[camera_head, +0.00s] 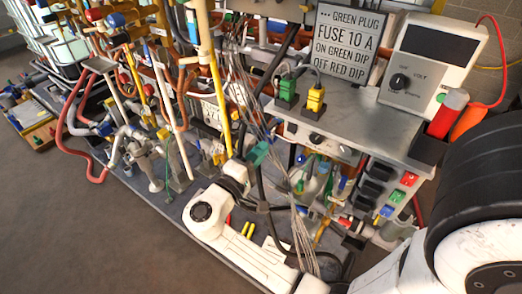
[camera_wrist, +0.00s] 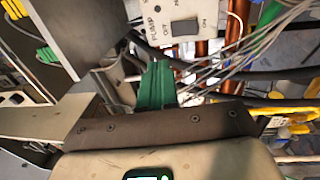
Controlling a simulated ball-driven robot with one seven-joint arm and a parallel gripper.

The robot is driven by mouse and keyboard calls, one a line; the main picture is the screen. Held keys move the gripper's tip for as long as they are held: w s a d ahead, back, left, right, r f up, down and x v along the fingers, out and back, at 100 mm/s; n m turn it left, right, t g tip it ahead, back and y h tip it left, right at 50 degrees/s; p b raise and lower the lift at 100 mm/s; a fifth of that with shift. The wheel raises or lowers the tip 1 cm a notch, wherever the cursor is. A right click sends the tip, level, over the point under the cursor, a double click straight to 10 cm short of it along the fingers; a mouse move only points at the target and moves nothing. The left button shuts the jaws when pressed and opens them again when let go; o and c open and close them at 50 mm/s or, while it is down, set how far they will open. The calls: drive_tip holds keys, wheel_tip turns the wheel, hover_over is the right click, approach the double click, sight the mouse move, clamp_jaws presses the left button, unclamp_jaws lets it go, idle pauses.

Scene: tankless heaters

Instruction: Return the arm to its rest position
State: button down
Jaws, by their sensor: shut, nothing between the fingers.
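My gripper (camera_head: 258,152) shows in the head view as small green fingers at the end of my white arm (camera_head: 245,250), in front of the hanging grey cables. The arm reaches from the bottom right up and over the lower shelf, bent at a white joint. In the wrist view the green fingers of my gripper (camera_wrist: 157,75) are together and hold nothing. They point toward a white box with a pump switch (camera_wrist: 185,28). How far they are from the box and the cables I cannot tell.
A metal shelf (camera_head: 345,128) holds a green plug (camera_head: 287,92), a yellow plug (camera_head: 315,100), a sign (camera_head: 345,45) and a volt meter (camera_head: 433,55). Loose grey cables (camera_head: 262,110) hang close to my gripper. Pipes crowd the left. The floor (camera_head: 100,220) at front left is clear.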

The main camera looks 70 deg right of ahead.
idle(0.4)
drive_tip(key=s+a+f+t+y+p, duration=0.2)
drive_tip(key=s+a+f+y, duration=0.25)
drive_tip(key=f+y, duration=0.2)
drive_tip(key=s+a+f+t+y+p, duration=0.3)
drive_tip(key=a+f+y, duration=0.2)
drive_tip(key=f+y, duration=0.15)
drive_tip(key=s+a+n+y+p, duration=0.1)
drive_tip(key=a+n+y, duration=0.1)
drive_tip(key=a+y, duration=0.3)
drive_tip(key=a, duration=0.4)
drive_tip(key=shift+s+a+r+t+y, duration=0.3)
drive_tip(key=shift+a, duration=0.05)
